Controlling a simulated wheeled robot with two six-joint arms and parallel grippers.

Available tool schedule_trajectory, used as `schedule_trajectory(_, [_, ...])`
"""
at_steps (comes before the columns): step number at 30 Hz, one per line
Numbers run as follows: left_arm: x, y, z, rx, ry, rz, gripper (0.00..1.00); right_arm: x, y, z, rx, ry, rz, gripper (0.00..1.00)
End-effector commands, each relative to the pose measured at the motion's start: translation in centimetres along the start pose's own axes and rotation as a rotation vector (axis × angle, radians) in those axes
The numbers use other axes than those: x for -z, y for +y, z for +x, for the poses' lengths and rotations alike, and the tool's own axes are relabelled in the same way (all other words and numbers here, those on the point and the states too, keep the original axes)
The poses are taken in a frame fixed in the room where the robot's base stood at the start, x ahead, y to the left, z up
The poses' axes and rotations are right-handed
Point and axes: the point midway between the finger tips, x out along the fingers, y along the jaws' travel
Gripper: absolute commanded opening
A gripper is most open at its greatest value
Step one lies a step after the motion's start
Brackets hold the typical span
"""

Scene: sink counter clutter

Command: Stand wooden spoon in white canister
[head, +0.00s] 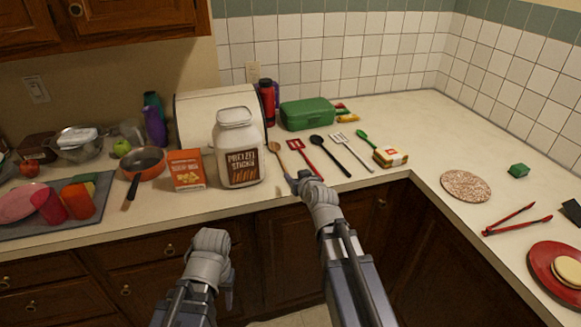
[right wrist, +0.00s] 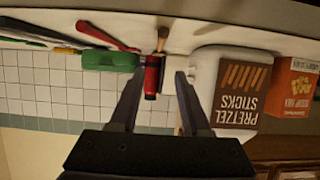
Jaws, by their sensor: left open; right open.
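The wooden spoon (head: 274,149) lies flat on the counter just right of the canister, its handle running toward the counter's front edge. It also shows in the right wrist view (right wrist: 163,36), beyond the fingertips. The white canister (head: 235,135), labelled pretzel sticks, stands upright; the right wrist view shows it upside down (right wrist: 205,75). My right gripper (head: 303,181) is open and empty at the counter's front edge, near the handle end; its fingers (right wrist: 159,78) are apart. My left gripper (head: 229,290) is low in front of the cabinets, away from both; its fingers are mostly hidden.
A red slotted turner (head: 306,156), a black spoon (head: 328,155) and another turner (head: 350,150) lie right of the wooden spoon. An orange box (head: 186,170) stands left of the canister. A white bread box (head: 195,108) and red bottle (head: 267,98) stand behind.

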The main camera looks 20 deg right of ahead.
Motion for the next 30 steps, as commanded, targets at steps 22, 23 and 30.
schedule_trajectory(22, [-0.1,-0.1,-1.2,0.0,0.0,0.0,0.5,-7.9,-9.6,-4.8,0.171,-0.361,-0.077,0.47])
schedule_trajectory(23, [-0.1,-0.1,-1.2,0.0,0.0,0.0,0.5,-9.4,-11.0,-5.6,0.19,-0.433,-0.095,0.47])
schedule_trajectory(30, [-0.1,-0.1,-1.2,0.0,0.0,0.0,0.5,-18.7,-16.4,-14.0,0.188,-0.948,-0.239,0.47])
